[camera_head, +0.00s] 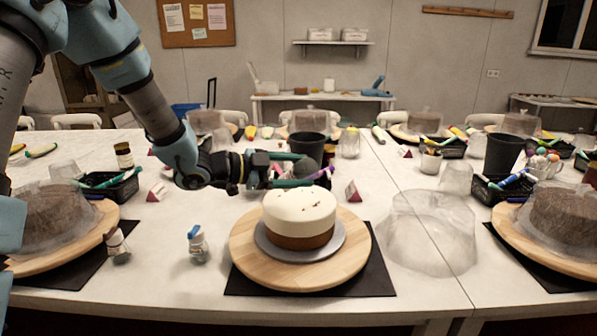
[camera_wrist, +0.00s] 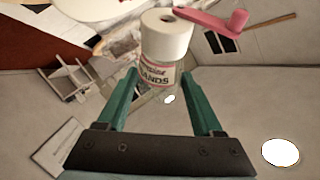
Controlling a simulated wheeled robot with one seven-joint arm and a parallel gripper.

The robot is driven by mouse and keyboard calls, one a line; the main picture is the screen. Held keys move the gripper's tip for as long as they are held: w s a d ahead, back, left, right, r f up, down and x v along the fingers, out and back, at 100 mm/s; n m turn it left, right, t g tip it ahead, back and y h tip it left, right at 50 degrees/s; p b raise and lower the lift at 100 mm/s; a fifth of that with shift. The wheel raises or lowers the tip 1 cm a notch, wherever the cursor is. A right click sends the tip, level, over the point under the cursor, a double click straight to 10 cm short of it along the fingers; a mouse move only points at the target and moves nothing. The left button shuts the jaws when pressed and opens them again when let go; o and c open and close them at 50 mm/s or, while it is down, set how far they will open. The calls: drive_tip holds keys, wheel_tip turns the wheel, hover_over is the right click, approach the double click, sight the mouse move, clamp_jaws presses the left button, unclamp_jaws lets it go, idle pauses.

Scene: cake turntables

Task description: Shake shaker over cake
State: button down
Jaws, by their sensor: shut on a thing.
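The cake (camera_head: 300,220), white on top and brown below with a few red specks on its icing, sits on a grey disc on a wooden turntable (camera_head: 352,262). My gripper (camera_head: 303,170) is sideways above the cake's back part in the head view. In the wrist view my gripper (camera_wrist: 165,88) has its green fingers shut on a clear shaker (camera_wrist: 160,72) with a white top. The shaker's pink lid (camera_wrist: 212,22) is flipped open. In the head view the lid (camera_head: 323,173) shows at the fingertips. The shaker's tilt and contents are unclear.
A blue-lidded shaker (camera_head: 198,244) and another small shaker (camera_head: 116,243) stand left of the turntable. A clear cover (camera_head: 425,232) lies to the right. Covered cakes stand at both sides.

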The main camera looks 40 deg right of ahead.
drive_tip(key=shift+r, duration=0.1)
drive_tip(key=shift+s+d+r, duration=0.25)
drive_tip(key=shift+s+r, duration=0.2)
drive_tip(key=shift+s, duration=0.05)
drive_tip(key=shift+w+a+f, duration=0.3)
drive_tip(key=shift+w+f, duration=0.3)
drive_tip(key=shift+w+r, duration=0.1)
drive_tip(key=shift+r, duration=0.1)
drive_tip(key=shift+s+d+r, duration=0.2)
drive_tip(key=shift+s+r, duration=0.3)
drive_tip(key=shift+w+a+f+b, duration=0.2)
drive_tip(key=shift+w+f+b, duration=0.1)
drive_tip(key=shift+w+f, duration=0.25)
drive_tip(key=shift+r+n+g+h, duration=0.1)
drive_tip(key=shift+n+g+h, duration=0.2)
